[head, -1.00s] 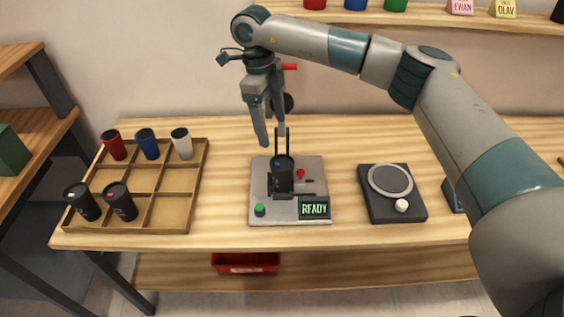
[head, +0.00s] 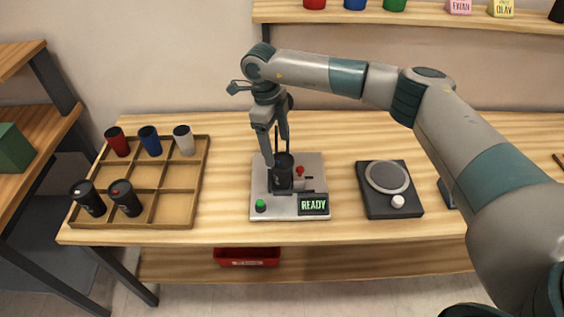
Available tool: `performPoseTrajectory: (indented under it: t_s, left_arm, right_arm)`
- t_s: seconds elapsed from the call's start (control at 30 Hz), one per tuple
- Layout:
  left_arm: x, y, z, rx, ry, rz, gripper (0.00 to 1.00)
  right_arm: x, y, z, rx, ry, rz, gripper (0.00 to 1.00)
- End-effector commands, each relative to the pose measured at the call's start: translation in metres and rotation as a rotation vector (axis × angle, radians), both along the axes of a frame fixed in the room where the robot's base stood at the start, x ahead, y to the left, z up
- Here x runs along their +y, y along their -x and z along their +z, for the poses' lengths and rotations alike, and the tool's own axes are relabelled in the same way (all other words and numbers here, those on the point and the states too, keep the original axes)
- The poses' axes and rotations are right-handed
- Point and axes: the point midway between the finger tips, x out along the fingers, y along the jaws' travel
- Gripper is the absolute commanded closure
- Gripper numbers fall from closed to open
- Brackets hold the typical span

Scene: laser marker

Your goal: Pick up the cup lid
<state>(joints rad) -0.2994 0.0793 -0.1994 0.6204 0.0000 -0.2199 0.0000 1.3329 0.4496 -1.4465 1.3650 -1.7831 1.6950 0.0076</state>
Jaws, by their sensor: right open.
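A black cup (head: 282,180) stands upright in the holder of the laser marker (head: 312,168), a grey plate with a "READY" display. Its dark top (head: 285,159) may be the cup lid; I cannot tell lid from cup at this size. My right gripper (head: 277,153) points down with its fingers apart and empty, its tips at the top of the cup. One finger is at the cup's left edge and the other is higher, behind it. I cannot tell whether they touch it. My left gripper is out of view.
A wooden divided tray (head: 172,210) on the left holds several cups. A dark device with a round plate (head: 391,205) stands to the right of the marker. Two thin dark uprights rise behind the cup. The table (head: 225,165) is clear between tray and marker.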

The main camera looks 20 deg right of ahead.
Motion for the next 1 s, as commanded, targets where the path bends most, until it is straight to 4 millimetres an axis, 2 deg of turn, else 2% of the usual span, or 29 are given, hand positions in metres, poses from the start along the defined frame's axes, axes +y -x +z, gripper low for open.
performPoseTrajectory:
  t_s: [0.23,0.47,0.97,1.0]
  left_arm:
    - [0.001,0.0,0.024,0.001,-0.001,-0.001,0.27]
    - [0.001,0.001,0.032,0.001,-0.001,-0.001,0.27]
    - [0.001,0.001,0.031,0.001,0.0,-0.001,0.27]
    - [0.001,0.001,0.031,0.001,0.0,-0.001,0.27]
  right_arm:
    - [-0.009,0.004,-0.019,0.004,0.002,0.0,0.24]
    - [-0.011,0.005,-0.042,0.001,0.0,0.0,0.24]
    - [-0.011,0.005,-0.045,0.001,0.001,0.001,0.24]
    - [-0.011,0.005,-0.045,0.001,0.001,0.001,0.34]
